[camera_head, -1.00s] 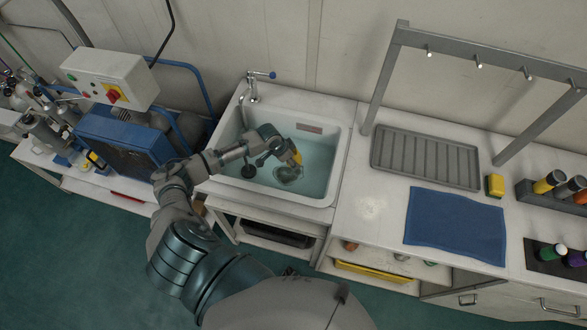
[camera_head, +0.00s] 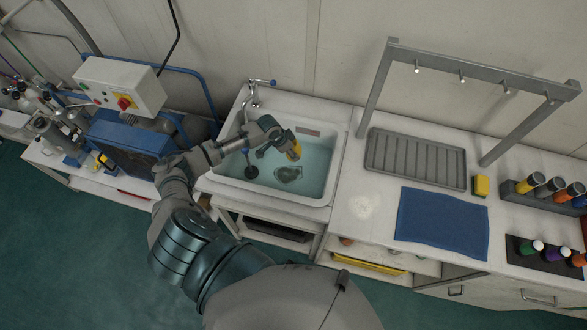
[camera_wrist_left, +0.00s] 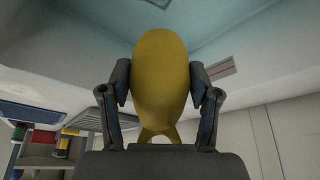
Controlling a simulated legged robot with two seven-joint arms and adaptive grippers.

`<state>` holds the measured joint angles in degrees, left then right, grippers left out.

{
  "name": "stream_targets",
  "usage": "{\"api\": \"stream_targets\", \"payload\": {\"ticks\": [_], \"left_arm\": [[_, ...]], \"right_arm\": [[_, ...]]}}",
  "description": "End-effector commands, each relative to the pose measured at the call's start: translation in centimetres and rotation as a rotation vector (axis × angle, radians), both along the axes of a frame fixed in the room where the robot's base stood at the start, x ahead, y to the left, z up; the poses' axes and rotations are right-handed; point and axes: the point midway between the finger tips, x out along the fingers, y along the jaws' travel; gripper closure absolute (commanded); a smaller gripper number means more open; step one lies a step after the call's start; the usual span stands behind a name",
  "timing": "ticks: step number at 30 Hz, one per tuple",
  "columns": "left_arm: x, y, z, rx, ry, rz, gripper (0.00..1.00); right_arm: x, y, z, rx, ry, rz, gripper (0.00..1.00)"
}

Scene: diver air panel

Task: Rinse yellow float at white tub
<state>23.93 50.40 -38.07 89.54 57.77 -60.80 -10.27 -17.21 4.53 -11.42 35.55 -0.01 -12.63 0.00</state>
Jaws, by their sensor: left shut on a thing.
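The yellow float (camera_head: 294,152) is in my left gripper (camera_head: 287,148), over the white tub (camera_head: 318,193). In the left wrist view the float (camera_wrist_left: 160,85) is upright between the two fingers of the gripper (camera_wrist_left: 160,90), which is shut on it. The tub holds clear bluish water, and the float appears to be above the water. A grey round shape (camera_head: 288,173) shows in the water below it. My right gripper is not in view.
A tap (camera_head: 252,95) stands at the tub's back left corner. A grey ribbed drying tray (camera_head: 415,158), a blue cloth (camera_head: 442,222) and a yellow sponge (camera_head: 481,185) lie on the counter to the right. A metal rack with hooks (camera_head: 478,72) stands behind. A control box (camera_head: 122,85) stands left.

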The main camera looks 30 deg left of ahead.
Motion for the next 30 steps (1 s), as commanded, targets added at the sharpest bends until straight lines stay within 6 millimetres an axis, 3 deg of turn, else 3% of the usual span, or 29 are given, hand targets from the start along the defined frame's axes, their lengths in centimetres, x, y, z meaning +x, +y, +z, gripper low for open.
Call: {"api": "stream_targets", "payload": {"ticks": [12, 22, 30], "left_arm": [[0.0, 0.0, 4.1, -0.001, -0.001, 0.0, 0.76], [0.0, 0.0, 6.2, -0.001, 0.0, 0.0, 0.76], [0.0, 0.0, 6.5, -0.001, -0.001, 0.0, 0.76]], "right_arm": [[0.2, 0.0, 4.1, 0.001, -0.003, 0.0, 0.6], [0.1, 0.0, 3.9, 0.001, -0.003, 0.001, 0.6], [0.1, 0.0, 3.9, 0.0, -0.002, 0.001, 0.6]]}}
